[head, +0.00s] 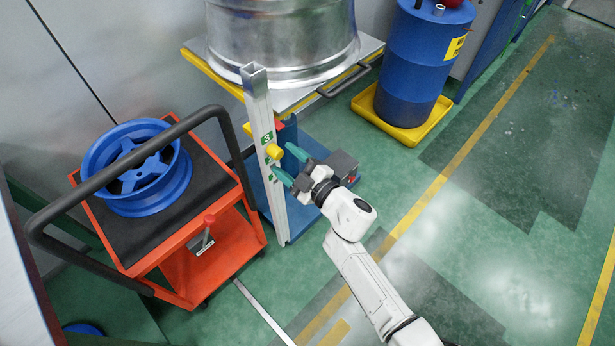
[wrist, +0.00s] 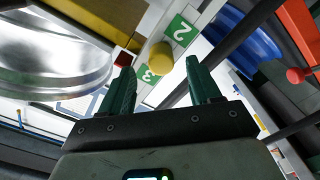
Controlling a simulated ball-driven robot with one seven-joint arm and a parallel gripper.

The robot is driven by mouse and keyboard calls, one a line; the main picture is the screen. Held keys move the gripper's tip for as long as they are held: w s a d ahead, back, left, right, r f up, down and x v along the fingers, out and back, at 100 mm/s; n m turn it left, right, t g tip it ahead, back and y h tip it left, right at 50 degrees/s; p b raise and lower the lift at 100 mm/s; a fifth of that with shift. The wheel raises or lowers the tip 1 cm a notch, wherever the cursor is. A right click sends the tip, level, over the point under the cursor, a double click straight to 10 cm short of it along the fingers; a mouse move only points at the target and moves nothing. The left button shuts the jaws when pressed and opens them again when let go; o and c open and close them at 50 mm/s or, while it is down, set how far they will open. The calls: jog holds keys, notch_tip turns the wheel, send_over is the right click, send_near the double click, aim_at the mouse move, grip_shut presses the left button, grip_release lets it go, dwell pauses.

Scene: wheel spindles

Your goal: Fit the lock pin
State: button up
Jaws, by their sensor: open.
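A yellow round knob (head: 273,152), which looks like the head of the lock pin, sits at the front of an upright pale metal post (head: 258,100), just below a green label marked 3. In the wrist view the knob (wrist: 161,57) shows between green labels marked 3 and 2. My gripper (head: 290,165) is open, its teal fingers pointing at the knob from the right. In the wrist view my gripper (wrist: 160,70) has one finger to each side of the knob, apart from it. The knob's shaft and any hole behind it are hidden.
A large silver wheel rim (head: 282,35) rests on a yellow-edged platform behind the post. An orange cart (head: 215,255) with a blue wheel (head: 137,168) stands left. A blue drum (head: 420,65) stands in a yellow tray (head: 405,132) at back right. Green floor at right is clear.

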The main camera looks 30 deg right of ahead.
jog(key=b+v, duration=0.1)
jog(key=v, duration=0.6)
jog(key=shift+s+b, duration=0.2)
jog(key=shift+b, duration=0.15)
jog(key=s+d+f+m+g+h+p, duration=0.1)
jog(key=s+d+m+g+h+p, duration=0.3)
jog(key=s+d+m+g+h, duration=0.5)
jog(key=s+m+g+y+p, duration=0.1)
jog(key=s+m+g, duration=0.1)
jog(key=s, duration=0.7)
jog(key=s+a+r+m+g+y+p, duration=0.1)
jog(key=s+g, duration=0.4)
jog(key=s, duration=0.5)
jog(key=shift+s+a+r+m+y+p, duration=0.2)
jog(key=shift+a+m+y+p, duration=0.1)
jog(key=shift+m+y+p, duration=0.3)
jog(key=shift+c, duration=0.4)
